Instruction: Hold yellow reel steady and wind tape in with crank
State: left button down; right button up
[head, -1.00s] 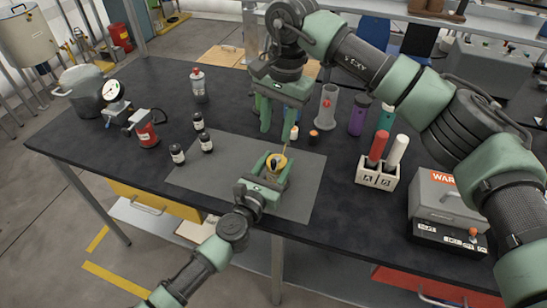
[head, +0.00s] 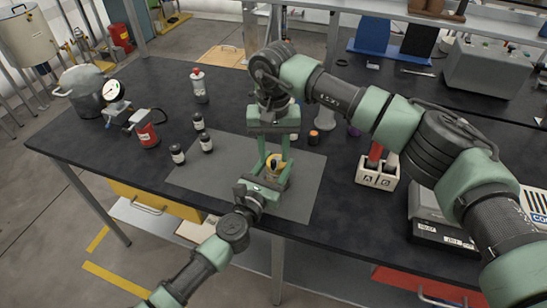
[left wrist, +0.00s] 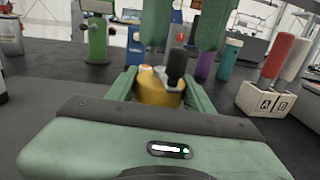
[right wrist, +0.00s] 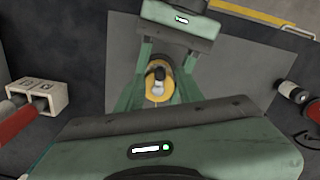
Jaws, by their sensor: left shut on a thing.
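The yellow reel (head: 272,170) is upright above the grey mat, and it also shows in the left wrist view (left wrist: 157,93) and right wrist view (right wrist: 153,92). My left gripper (head: 273,175) is shut on the reel, one finger on each side. A crank with a dark knob (left wrist: 176,68) stands up from the reel's top. My right gripper (head: 273,160) points down over the reel. Its fingers are apart on either side of the knob, with visible gaps in the left wrist view. The tape is hard to make out.
The grey mat (head: 215,180) lies on the dark table. A white A/B holder (head: 377,178) with a red tube stands to the right.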

aim_at(275, 160)
jog(key=shift+f, duration=1.15)
grip_shut()
jog(key=shift+a, duration=0.1)
